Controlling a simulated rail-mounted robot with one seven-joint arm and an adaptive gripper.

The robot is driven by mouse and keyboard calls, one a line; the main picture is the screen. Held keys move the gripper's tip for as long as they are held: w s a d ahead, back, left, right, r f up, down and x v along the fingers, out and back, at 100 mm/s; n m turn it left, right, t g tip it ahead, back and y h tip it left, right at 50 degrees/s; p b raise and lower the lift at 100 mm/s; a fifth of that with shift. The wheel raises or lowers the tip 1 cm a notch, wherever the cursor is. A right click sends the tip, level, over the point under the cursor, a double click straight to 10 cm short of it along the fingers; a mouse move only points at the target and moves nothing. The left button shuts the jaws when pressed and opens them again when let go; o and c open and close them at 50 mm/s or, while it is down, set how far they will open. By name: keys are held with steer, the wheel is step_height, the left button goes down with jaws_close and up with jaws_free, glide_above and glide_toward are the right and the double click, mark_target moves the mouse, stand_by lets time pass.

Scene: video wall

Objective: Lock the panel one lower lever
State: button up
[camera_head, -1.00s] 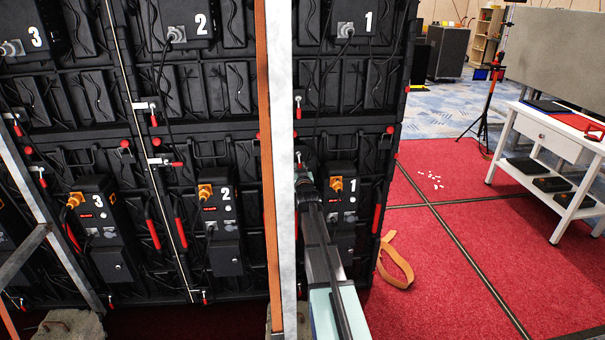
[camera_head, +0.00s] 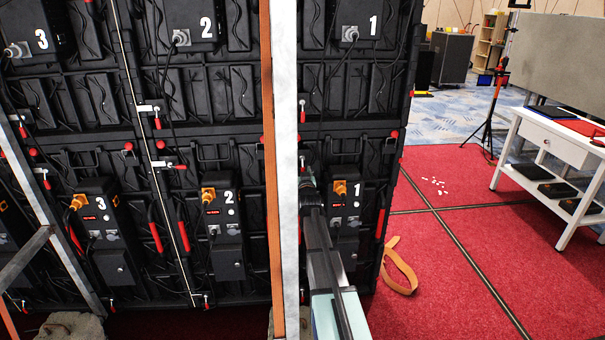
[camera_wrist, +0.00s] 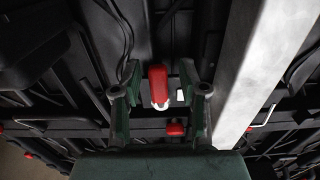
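Panel one (camera_head: 378,100) is the black panel in the right column of the wall in the head view, with a box marked 1 (camera_head: 345,225) low on it. In the wrist view a red lever handle (camera_wrist: 158,82) stands upright between the two fingers of my gripper (camera_wrist: 161,98), with a pale metal part at its lower end. The fingers are spread, with a visible gap on each side of the handle. A second small red part (camera_wrist: 176,130) shows lower, near the palm. In the head view my arm and the posts hide the gripper and this lever.
A pale metal post (camera_head: 285,200) stands close to the left of my arm; its bar (camera_wrist: 255,75) runs close right of the fingers in the wrist view. Black cables hang at the left there.

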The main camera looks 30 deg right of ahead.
steer(key=shift+s, duration=0.1)
steer(key=v, duration=1.2)
